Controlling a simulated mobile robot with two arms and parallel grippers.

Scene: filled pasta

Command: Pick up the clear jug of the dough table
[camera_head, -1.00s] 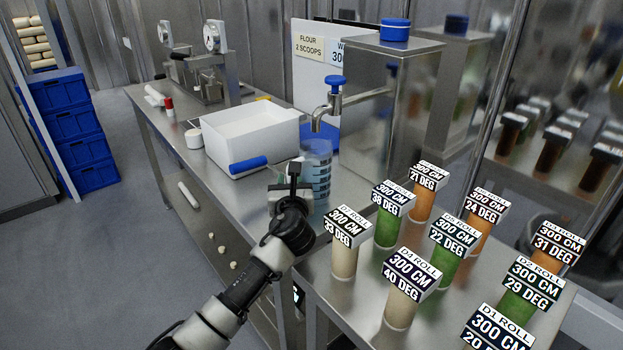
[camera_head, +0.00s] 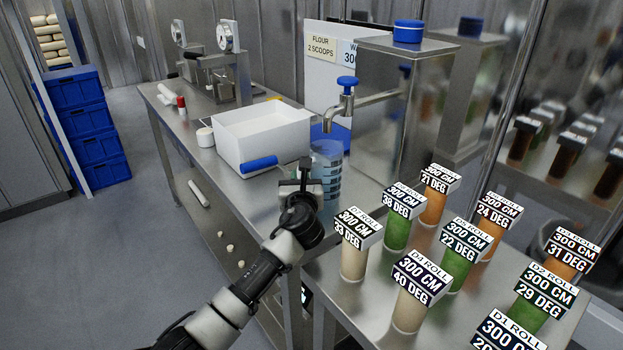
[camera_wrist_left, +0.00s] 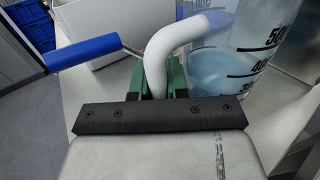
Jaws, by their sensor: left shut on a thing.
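The clear jug (camera_head: 328,172) with dark level marks stands upright on the steel table, below and a little left of the blue-topped tap. My left gripper (camera_head: 304,178) is at the jug's left side. In the left wrist view, its green fingers (camera_wrist_left: 162,80) are shut on the jug's pale curved handle (camera_wrist_left: 172,45). The jug's marked wall (camera_wrist_left: 248,50) is just right of the fingers there. The jug's base is partly hidden in the head view, and I cannot tell whether it touches the table. My right gripper is not in view.
A white bin (camera_head: 262,138) with a blue-handled tool (camera_head: 259,163) sits left of the jug. The steel tank's tap (camera_head: 345,98) hangs close above the jug. Several labelled pasta tubes (camera_head: 398,232) crowd the nearer table at right.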

